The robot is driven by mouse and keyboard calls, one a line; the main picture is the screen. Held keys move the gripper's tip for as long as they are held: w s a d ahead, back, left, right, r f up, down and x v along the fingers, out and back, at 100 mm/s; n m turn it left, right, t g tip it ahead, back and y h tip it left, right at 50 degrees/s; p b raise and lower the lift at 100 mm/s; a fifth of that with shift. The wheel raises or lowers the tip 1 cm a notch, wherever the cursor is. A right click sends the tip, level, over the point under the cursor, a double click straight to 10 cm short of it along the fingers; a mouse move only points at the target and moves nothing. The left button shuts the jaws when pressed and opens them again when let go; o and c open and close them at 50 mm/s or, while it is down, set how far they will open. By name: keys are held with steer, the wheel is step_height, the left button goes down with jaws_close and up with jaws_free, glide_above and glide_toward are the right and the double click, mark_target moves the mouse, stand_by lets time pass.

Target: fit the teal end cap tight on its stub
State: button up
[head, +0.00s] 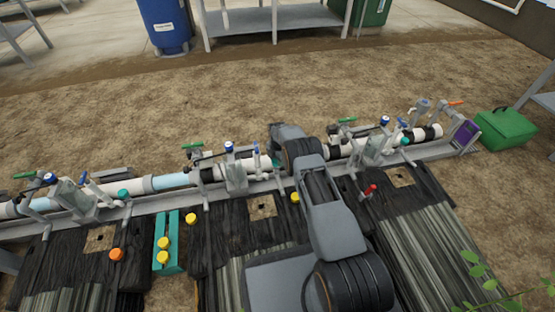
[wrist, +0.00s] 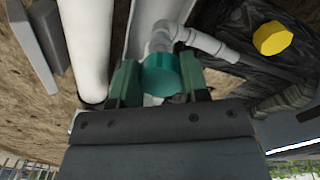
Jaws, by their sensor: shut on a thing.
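In the wrist view the teal end cap (wrist: 158,76) sits between the two green fingers of my gripper (wrist: 159,80), which are shut on it. A grey stub (wrist: 162,40) with an elbow pipe lies right beyond the cap, in line with it. I cannot tell whether the cap is around the stub's end or only against it. In the head view a bit of teal shows below my gripper (head: 277,150) by the pipe run; my arm hides much of that spot. Other teal caps show on the rail at left (head: 123,193) and right (head: 404,142).
A white pipe (wrist: 85,45) runs close to the left of my fingers. A yellow cap (wrist: 272,38) lies to the right on black sheeting. Valves with green handles (head: 193,145) line the rail. A teal rack (head: 168,258) holds yellow caps. A green box (head: 506,128) stands at right.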

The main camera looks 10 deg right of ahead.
steer(key=shift+w+d+f, duration=0.1)
steer(key=shift+f, duration=0.95)
stand_by(0.9)
steer(key=o, duration=0.6)
steer(key=shift+c, duration=0.2)
steer(key=shift+f, duration=0.4)
steer(key=c, duration=0.3)
steer(key=m, duration=0.3)
steer(key=shift+c, duration=0.7)
